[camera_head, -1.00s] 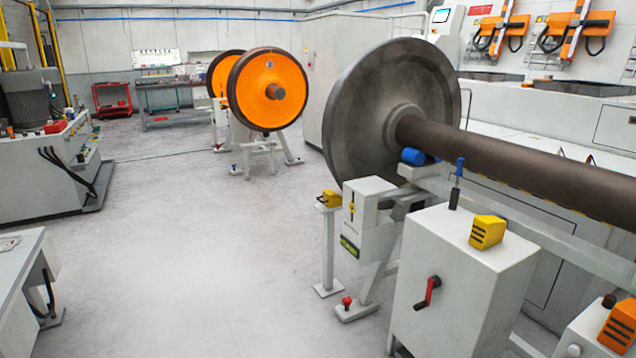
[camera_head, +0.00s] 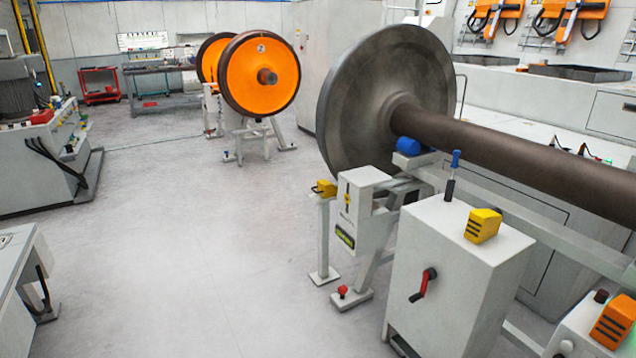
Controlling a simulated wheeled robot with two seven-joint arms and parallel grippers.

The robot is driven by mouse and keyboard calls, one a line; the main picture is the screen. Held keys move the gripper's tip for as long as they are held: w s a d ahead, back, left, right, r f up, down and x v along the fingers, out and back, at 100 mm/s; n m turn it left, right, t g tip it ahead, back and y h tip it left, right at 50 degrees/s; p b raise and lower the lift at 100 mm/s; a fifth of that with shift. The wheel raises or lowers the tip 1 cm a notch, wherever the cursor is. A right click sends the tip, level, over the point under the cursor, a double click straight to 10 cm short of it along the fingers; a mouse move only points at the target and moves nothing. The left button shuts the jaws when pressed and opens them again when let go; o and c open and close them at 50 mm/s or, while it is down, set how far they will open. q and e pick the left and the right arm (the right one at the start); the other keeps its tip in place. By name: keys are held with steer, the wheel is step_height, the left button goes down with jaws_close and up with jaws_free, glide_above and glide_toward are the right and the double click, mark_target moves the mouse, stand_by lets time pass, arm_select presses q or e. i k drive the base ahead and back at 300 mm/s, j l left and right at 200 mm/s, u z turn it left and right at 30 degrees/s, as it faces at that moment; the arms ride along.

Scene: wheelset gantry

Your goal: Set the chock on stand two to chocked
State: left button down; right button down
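A yellow wedge-shaped chock with dark stripes (camera_head: 483,225) sits on top of a white cabinet (camera_head: 455,285) at the front right. A second, orange chock-like block (camera_head: 611,320) is at the right edge. A smaller yellow block (camera_head: 324,188) tops a thin post by the grey wheel. The grey wheel (camera_head: 350,110) on its brown axle (camera_head: 520,160) stands behind the cabinet. An orange wheelset (camera_head: 245,75) stands farther back. I cannot read which stand is stand two. Neither of my grippers is in view.
The cabinet has a red crank (camera_head: 424,285) on its front and a blue-topped lever (camera_head: 451,176) on top. A red knob (camera_head: 343,290) is on a stand's foot. Machinery (camera_head: 40,150) stands at the left. The middle floor (camera_head: 210,240) is clear.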

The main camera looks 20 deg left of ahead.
mark_target(325, 189)
steer(key=i+j, duration=0.35)
steer(key=i, duration=0.3)
steer(key=i+j+z, duration=0.1)
steer(key=i+j, duration=0.25)
steer(key=i, duration=0.25)
steer(key=i+j, duration=0.45)
steer(key=i, duration=0.2)
steer(key=i+j+z, duration=0.1)
steer(key=i+j, duration=0.3)
steer(key=i, duration=0.2)
steer(key=i+j, duration=0.45)
steer(key=i, duration=0.15)
